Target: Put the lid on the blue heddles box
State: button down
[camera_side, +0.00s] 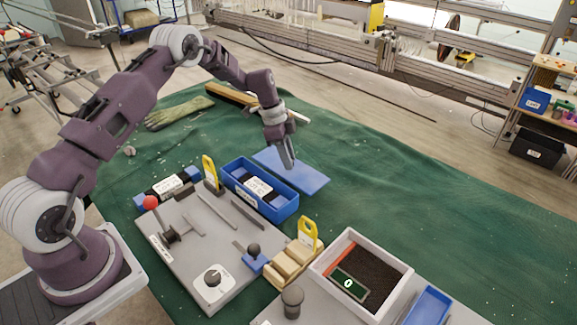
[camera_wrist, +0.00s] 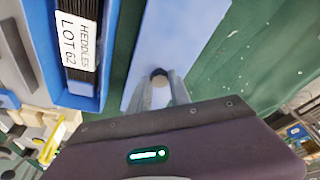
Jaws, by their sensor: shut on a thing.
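The blue heddles box (camera_side: 284,212) stands open on the green cloth, with dark heddles and a white label inside. In the wrist view the box (camera_wrist: 103,50) is at upper left, and its label reads "HEDDLES LOT 62". The flat blue lid (camera_side: 310,179) is beside the box, on its far right side, not over it. In the wrist view the lid (camera_wrist: 182,35) has a small round knob (camera_wrist: 159,76). My gripper (camera_side: 288,164) points down over the lid, its fingers shut on the knob. Whether the lid touches the cloth, I cannot tell.
A grey fixture board (camera_side: 190,245) with a red-knobbed lever and yellow-handled tools lies in front of the box. A white tray (camera_side: 400,267) stands at lower right. A glove (camera_side: 180,112) and a brush (camera_side: 230,95) lie behind. The cloth right of the lid is clear.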

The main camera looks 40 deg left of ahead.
jog(key=v, duration=0.2)
jog(key=d+v, duration=0.1)
jog(key=v, duration=0.4)
jog(key=shift+w+d+r, duration=0.15)
jog(key=shift+w+r, duration=0.05)
jog(key=shift+r, duration=0.3)
jog(key=s+r, duration=0.3)
jog(key=s, duration=0.8)
jog(key=shift+s+a+f, duration=0.1)
jog(key=shift+f, duration=1.6)
jog(key=shift+s+a+f, duration=0.1)
jog(key=shift+f, duration=1.6)
jog(key=shift+f, duration=0.4)
jog(key=c, duration=1.1)
grip_release()
